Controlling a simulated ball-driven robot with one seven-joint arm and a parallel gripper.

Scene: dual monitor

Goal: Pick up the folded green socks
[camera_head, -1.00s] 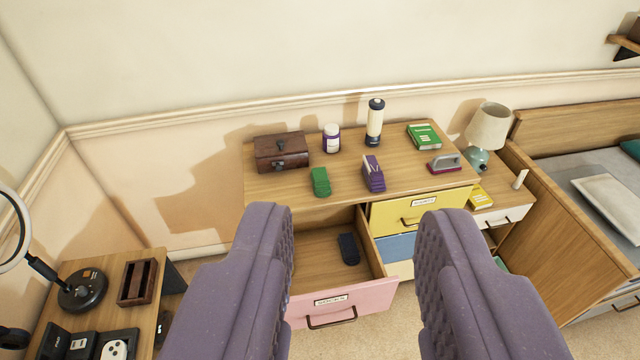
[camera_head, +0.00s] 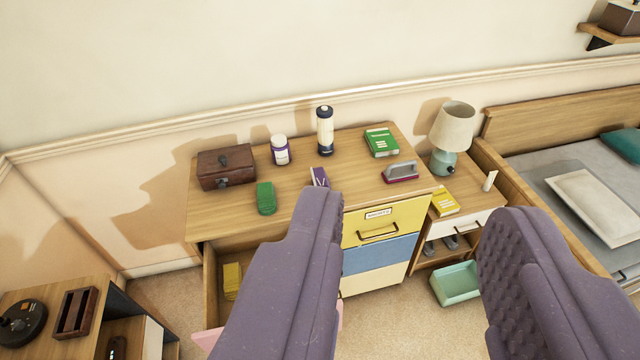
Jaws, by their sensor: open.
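The folded green socks (camera_head: 266,198) lie on the wooden dresser top (camera_head: 225,218), near its front left. They look like a small green bundle. My gripper (camera_head: 415,210) is open and empty, its two purple padded fingers spread wide in the foreground. The socks show just left of the left finger, apart from it in the picture. A folded purple item (camera_head: 319,176) lies to the right of the socks, its lower part hidden behind the left finger.
On the dresser stand a brown box (camera_head: 226,167), a white-purple jar (camera_head: 280,150), a blender-like bottle (camera_head: 325,131), a green book (camera_head: 381,142) and an iron-like object (camera_head: 401,172). An open drawer (camera_head: 211,285) holding a yellow item (camera_head: 232,280) is partly hidden. A lamp (camera_head: 452,135) stands right.

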